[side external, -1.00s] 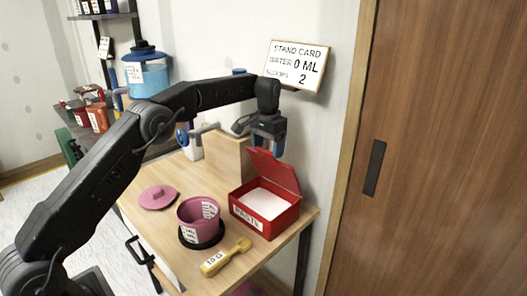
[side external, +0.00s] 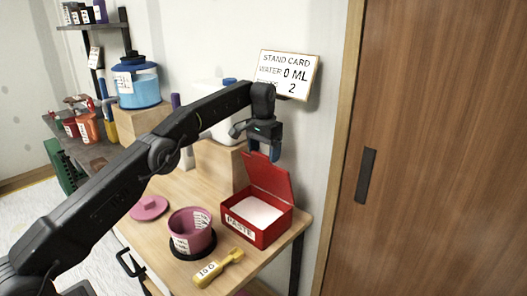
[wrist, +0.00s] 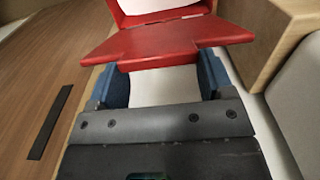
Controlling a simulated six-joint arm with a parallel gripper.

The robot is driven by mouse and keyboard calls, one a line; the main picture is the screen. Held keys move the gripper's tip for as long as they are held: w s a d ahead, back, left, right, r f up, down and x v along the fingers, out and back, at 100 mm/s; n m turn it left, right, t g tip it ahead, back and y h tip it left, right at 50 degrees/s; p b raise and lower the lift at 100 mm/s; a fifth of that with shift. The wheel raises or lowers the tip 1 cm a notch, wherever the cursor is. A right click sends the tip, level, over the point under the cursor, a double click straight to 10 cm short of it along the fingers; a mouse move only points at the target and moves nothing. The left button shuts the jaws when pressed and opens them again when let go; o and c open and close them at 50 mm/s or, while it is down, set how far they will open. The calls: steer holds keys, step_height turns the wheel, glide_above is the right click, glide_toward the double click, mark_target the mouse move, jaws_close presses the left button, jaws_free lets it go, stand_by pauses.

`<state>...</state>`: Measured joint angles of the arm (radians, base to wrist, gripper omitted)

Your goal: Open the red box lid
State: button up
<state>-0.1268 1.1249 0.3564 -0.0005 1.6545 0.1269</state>
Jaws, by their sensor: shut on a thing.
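The red paste box (side external: 270,234) stands on the wooden table by the wall, with white paste inside and a "PASTE" label on its front. Its red lid (side external: 268,177) is raised on its hinge and stands steeply tilted above the box. My gripper (side external: 264,155) is at the lid's upper edge, pointing down. In the wrist view, the red lid (wrist: 155,45) reaches to between the blue fingers of my gripper (wrist: 163,84), which are shut on its tab. The exact contact is partly hidden in the side view.
A pink pot (side external: 191,232) on a black ring and a yellow scoop (side external: 217,268) lie left of the box. A pink round lid (side external: 149,207) lies farther left. A wooden block (side external: 217,165) stands behind the box. A stand card (side external: 287,74) hangs on the wall above.

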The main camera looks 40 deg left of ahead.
steer(key=shift+f, duration=0.5)
steer(key=o, duration=1)
steer(key=shift+o, duration=1.4)
steer(key=shift+r, duration=0.15)
steer(key=shift+s+r, duration=0.1)
